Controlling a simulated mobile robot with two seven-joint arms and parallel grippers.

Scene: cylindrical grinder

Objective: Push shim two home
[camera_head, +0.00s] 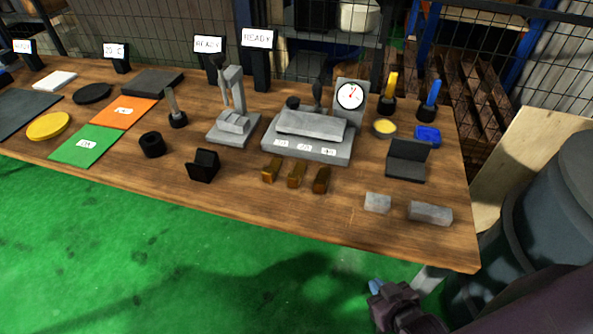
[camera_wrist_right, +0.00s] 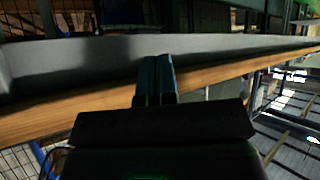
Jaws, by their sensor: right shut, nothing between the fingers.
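Three brass-coloured pieces stand in a row on the wooden table, in front of a grey fixture (camera_head: 322,150) with three small white labels. They are a left piece (camera_head: 271,170), a middle piece (camera_head: 296,175) and a right piece (camera_head: 321,180). They look like the shims, apart from the fixture's front face. The labels are too small to read, so I cannot tell which is shim two. My right gripper (camera_head: 376,286) is shut and empty, off the table's front edge at lower right. Its closed fingers also show in the right wrist view (camera_wrist_right: 158,72). My left gripper is out of view.
Two grey blocks, one small (camera_head: 377,202) and one longer (camera_head: 430,213), lie near the front right edge. A dark angle plate (camera_head: 407,168) stands behind them. A dial gauge (camera_head: 350,95) rises behind the fixture. A black V-shaped block (camera_head: 203,165) stands left of the brass pieces.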

